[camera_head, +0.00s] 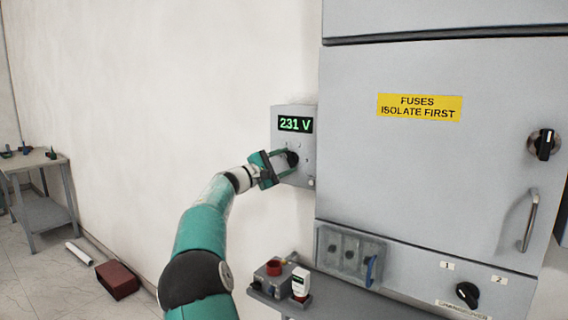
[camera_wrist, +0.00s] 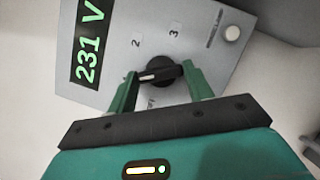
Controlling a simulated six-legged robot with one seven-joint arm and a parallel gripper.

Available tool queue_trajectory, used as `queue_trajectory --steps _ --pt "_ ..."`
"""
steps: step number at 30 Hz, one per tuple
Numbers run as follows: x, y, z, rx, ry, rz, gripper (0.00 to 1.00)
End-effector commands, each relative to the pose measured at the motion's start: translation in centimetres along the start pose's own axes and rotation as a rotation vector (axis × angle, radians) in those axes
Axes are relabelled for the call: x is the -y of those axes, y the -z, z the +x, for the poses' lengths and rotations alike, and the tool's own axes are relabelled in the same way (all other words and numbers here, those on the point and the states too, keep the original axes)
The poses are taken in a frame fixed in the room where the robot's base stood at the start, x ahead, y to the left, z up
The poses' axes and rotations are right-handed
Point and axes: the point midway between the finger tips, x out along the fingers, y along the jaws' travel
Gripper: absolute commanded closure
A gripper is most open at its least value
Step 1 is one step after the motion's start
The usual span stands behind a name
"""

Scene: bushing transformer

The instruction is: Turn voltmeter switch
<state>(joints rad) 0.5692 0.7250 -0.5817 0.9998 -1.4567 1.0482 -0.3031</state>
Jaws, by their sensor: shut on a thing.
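The voltmeter box (camera_head: 279,124) is a grey panel on the white wall, left of the big cabinet. Its green display (camera_head: 295,124) reads 231 V, and the display also shows in the wrist view (camera_wrist: 91,40). The voltmeter switch is a black round knob (camera_wrist: 160,72) with a white pointer line, which points to the left in the wrist view. Marks 2 and 3 show beside it. My gripper (camera_head: 288,159) is at the knob, and in the wrist view its green fingers (camera_wrist: 163,88) are shut on the knob from both sides. The finger tips partly hide the lower marks.
The grey cabinet (camera_head: 430,160) stands close on the right, with a handle (camera_head: 528,220) and black knobs. Below is a shelf (camera_head: 290,303) with small items. A table (camera_head: 40,185) and a dark red box (camera_head: 117,280) are at the left.

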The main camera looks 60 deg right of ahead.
Motion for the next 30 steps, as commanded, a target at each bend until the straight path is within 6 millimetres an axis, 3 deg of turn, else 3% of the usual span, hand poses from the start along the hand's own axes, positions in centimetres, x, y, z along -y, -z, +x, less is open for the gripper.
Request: queue_trajectory --steps 1,2,5,17,20,30 --pt "0.0 0.0 -0.1 0.000 0.001 0.000 0.72" --pt "0.0 0.0 -0.1 0.000 0.001 -0.001 0.47" --pt "0.0 0.0 -0.1 0.000 0.001 -0.001 0.28" --pt "-0.1 0.1 -0.8 -0.002 -0.001 -0.001 0.27" --pt "-0.1 0.1 -2.1 -0.004 -0.001 -0.001 0.27" --pt "-0.1 0.1 -9.5 -0.005 -0.002 -0.002 0.27"
